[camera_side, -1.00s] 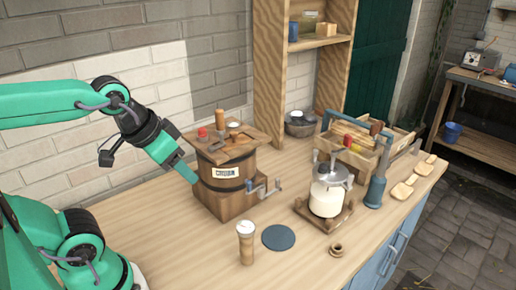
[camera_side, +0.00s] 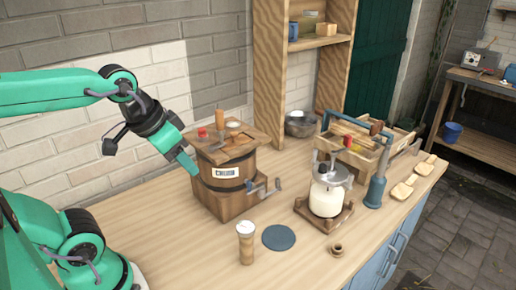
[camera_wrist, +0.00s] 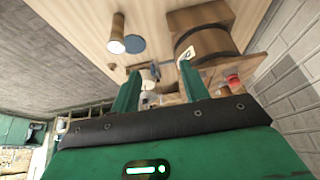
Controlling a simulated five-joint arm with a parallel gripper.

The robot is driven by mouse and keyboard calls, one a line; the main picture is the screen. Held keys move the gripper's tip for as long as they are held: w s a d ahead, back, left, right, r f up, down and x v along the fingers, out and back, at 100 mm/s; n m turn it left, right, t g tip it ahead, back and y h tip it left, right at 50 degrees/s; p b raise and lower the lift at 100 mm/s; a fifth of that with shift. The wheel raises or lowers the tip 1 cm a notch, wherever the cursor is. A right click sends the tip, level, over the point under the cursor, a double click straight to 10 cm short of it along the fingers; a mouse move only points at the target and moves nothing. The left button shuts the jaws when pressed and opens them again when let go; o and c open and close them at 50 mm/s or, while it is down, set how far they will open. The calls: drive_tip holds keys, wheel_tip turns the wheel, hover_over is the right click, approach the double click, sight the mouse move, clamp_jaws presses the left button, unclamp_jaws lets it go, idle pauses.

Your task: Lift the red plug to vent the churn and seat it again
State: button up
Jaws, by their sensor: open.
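The red plug (camera_side: 202,132) sits on the wooden lid of the churn (camera_side: 227,178), near the lid's left side. In the wrist view the red plug (camera_wrist: 233,80) is to the right of my fingers. My gripper (camera_side: 190,165) is open and empty, close to the churn's left side and lower than the plug. In the wrist view my gripper (camera_wrist: 160,73) shows two fingers spread apart with nothing between them. The side view does not show whether a finger touches the churn.
A wooden peg (camera_side: 220,119) stands on the lid and a crank (camera_side: 262,188) sticks out at right. A tan cup (camera_side: 246,243), a blue disc (camera_side: 279,238) and a white jar (camera_side: 327,196) stand at right. A brick wall (camera_side: 110,120) is behind. The bench front-left is clear.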

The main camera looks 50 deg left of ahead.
drive_tip(key=w+a+r+m+g, duration=0.1)
drive_tip(key=w+a+r+g, duration=0.25)
drive_tip(key=w+a, duration=0.3)
wheel_tip(320, 180, up, 2)
drive_tip(key=m+g, duration=0.1)
drive_tip(key=g, duration=0.1)
hover_over(201, 129)
drive_tip(key=shift+a, duration=0.2)
drive_tip(key=shift+f, duration=1.25)
drive_tip(key=shift+d+f, duration=0.1)
drive_tip(key=shift+d+f, duration=0.15)
drive_tip(key=shift+f, duration=2.35)
